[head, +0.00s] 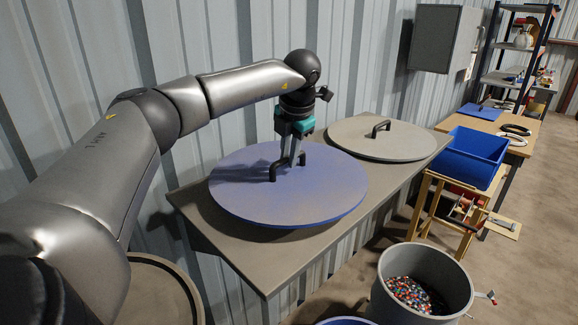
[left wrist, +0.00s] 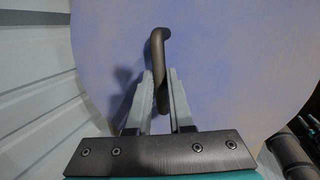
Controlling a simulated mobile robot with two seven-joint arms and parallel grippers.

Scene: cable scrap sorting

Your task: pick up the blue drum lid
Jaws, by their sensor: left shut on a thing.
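The blue drum lid (head: 320,195) is a large round disc with a dark bar handle (head: 275,170) at its middle. It lies on the grey bench, or very close above it; I cannot tell which. My left gripper (head: 292,163) comes down from above and its fingers are shut on the handle. In the left wrist view the handle (left wrist: 157,50) passes between the two fingertips (left wrist: 160,82), and the blue lid (left wrist: 235,60) fills most of the background.
A grey lid (head: 365,142) with a dark handle lies on the bench (head: 250,262) behind. A corrugated wall (head: 200,50) runs close along the left. A grey drum of colored scrap (head: 385,312) stands at the front right, with a blue bin (head: 470,155) beyond.

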